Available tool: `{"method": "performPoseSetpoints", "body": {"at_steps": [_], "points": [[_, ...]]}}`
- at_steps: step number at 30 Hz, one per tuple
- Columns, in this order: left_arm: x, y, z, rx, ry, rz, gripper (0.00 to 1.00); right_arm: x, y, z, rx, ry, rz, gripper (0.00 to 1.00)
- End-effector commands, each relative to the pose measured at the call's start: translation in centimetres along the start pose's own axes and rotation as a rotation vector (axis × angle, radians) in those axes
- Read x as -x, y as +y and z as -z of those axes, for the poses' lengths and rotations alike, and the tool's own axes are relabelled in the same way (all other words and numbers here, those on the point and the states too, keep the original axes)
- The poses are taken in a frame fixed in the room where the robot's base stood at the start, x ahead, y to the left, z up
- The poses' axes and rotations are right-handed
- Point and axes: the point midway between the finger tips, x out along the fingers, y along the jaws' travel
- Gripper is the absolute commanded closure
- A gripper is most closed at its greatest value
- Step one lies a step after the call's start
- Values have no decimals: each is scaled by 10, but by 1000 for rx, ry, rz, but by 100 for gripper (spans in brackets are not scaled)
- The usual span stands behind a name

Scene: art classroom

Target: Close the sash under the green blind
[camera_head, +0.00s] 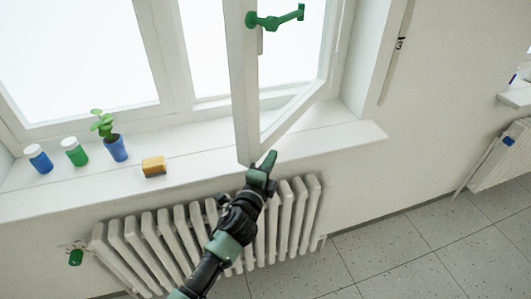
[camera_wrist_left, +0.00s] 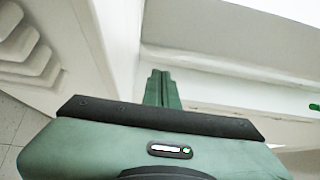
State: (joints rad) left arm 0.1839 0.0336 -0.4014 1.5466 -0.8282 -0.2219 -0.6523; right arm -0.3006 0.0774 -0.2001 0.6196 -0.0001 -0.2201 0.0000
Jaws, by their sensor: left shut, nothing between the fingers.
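The white window sash (camera_head: 243,95) is swung open into the room in the head view, with its lower corner above the sill's front edge. It carries a green handle (camera_head: 275,18). My left gripper (camera_head: 267,162) is shut and empty, just right of the sash's lower corner; I cannot tell if it touches. Its green fingers also show closed together in the left wrist view (camera_wrist_left: 162,88), beside white surfaces. No blind shows in either view, so its colour cannot be checked. My right gripper is out of view.
On the white sill (camera_head: 205,150) stand a blue jar (camera_head: 40,163), a green jar (camera_head: 77,156) and a potted plant (camera_head: 117,148), with a yellow block (camera_head: 154,166) beside them. A white radiator (camera_head: 165,235) is below. The sill right of the sash is clear.

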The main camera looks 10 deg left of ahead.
Motion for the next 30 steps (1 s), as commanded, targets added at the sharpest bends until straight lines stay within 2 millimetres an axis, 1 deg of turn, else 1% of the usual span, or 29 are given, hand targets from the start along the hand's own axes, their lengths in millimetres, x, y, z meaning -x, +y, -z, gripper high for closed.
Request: {"method": "performPoseSetpoints", "body": {"at_steps": [1,6,17,22,26,30], "points": [[-2,-3,-6,-1,1,1,100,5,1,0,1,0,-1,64],[-4,-2,-16,0,1,2,100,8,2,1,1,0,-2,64],[-4,-1,-18,0,2,2,100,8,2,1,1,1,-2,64],[-6,-1,-24,-3,12,2,100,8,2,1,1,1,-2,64],[-9,-2,-39,-7,35,2,100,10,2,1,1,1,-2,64],[-16,-2,-66,-10,79,1,100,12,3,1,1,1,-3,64]]}}
